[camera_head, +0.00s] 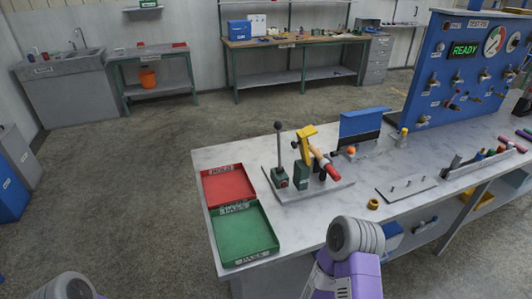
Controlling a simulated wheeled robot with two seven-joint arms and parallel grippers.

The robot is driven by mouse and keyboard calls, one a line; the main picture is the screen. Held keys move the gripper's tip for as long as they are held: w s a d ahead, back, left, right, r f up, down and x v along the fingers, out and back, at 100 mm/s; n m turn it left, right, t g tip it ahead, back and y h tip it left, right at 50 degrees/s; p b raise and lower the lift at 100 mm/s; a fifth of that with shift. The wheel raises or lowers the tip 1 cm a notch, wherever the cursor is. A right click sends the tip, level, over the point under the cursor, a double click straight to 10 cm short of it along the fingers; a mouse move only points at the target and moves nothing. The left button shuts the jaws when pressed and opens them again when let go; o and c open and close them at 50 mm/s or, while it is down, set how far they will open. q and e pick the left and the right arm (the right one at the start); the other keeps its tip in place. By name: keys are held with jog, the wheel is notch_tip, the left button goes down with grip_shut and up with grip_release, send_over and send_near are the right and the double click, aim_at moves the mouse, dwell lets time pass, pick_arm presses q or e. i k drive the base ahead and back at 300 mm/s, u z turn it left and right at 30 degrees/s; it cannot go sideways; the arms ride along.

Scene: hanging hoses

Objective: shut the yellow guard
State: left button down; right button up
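The yellow guard (306,133) stands raised and tilted on a small fixture on the grey base plate (325,189), near the left end of the workbench. Beside it are a dark green block (301,175) and a tan rod with a red end (333,172) that slants down to the right. A lever with a dark knob (279,127) stands upright to its left. The guard's hinge is too small to make out. Parts of both my arms show at the bottom edge, but neither gripper is in view. Nothing of mine touches the guard.
A red tray (229,186) and a green tray (246,234) lie left of the fixture. A blue-backed unit (363,124), a yellow ring (373,204) and a small plate with pegs (407,187) are to its right. The blue test panel (466,75) reads READY.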

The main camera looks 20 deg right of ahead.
aim_at(303, 134)
jog(key=k, duration=0.25)
jog(key=z, duration=0.9)
